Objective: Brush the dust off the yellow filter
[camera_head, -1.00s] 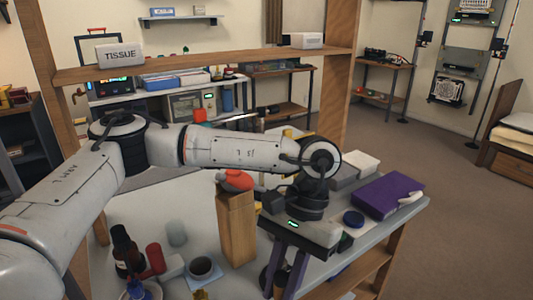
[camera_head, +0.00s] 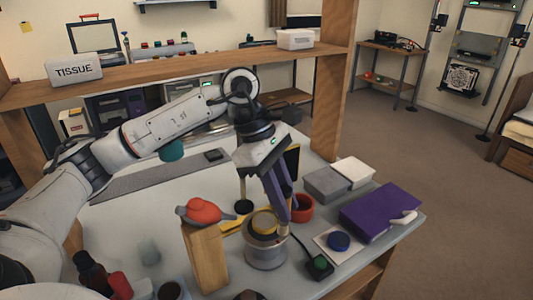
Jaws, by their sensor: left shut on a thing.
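A yellow ring (camera_head: 263,222), which looks like the yellow filter, sits on top of a grey round stand (camera_head: 265,256) on the workbench. I cannot make out dust on it. My left gripper (camera_head: 284,216) points down with its purple fingers at the right edge of the ring. It is shut on a slim thing (camera_head: 284,231), mostly hidden between the fingers, so I cannot tell what it is or whether it touches the ring. My right gripper is not in view.
A red rubber bulb (camera_head: 203,211) rests on a wooden block (camera_head: 205,258) left of the stand. A red cup (camera_head: 302,208) stands close behind the gripper. A green-button box (camera_head: 319,267), blue disc (camera_head: 339,241) and purple case (camera_head: 380,211) lie to the right. A wooden shelf (camera_head: 180,67) crosses behind.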

